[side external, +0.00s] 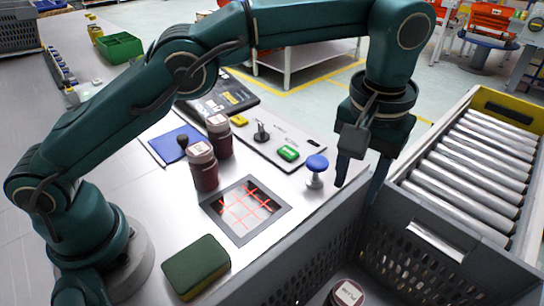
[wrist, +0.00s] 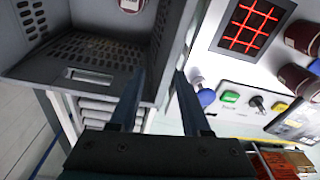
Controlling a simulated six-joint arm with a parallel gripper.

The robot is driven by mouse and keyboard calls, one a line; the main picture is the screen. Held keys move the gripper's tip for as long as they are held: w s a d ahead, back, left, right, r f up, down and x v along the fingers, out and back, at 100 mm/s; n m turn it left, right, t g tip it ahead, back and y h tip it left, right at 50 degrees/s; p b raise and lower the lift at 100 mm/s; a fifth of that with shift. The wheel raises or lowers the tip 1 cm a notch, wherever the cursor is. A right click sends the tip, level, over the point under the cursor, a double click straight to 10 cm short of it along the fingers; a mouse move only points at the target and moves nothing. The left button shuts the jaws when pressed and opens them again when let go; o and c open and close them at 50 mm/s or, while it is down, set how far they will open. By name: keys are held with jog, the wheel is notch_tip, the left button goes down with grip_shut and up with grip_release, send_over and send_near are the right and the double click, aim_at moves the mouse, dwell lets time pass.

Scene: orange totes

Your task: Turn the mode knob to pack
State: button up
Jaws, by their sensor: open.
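The mode knob appears to be the small black knob (side external: 262,133) on the pale control panel (side external: 283,134); its label is too small to read. The knob also shows in the wrist view (wrist: 257,103), right of the fingers. My gripper (side external: 358,180) points down with its fingers apart and empty, over the rim of the grey crate. It is well to the right of the knob and not touching it. In the wrist view, my gripper (wrist: 159,75) has a clear gap between its two fingers.
A blue mushroom button (side external: 317,164) stands between my gripper and the panel's green button (side external: 289,153). Dark red jars (side external: 204,172) stand left of a red-lit scanner window (side external: 245,208). The grey crate (side external: 318,240) and a roller conveyor (side external: 470,160) lie right.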

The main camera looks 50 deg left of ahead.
jog(key=w+a+n+t+y, duration=0.1)
jog(key=w+a+n, duration=0.25)
jog(key=a, duration=0.45)
jog(key=w+a+n+y, duration=0.1)
jog(key=w+a+n, duration=0.1)
jog(key=w+a, duration=0.35)
jog(key=n+y, duration=0.1)
jog(key=n, duration=0.4)
send_near(262, 127)
jog(key=x, duration=0.3)
jog(key=shift+s+f, duration=0.15)
jog(key=shift+f, duration=0.2)
jog(key=shift+t+y, duration=0.3)
jog(key=shift+x, duration=2.6)
grip_shut()
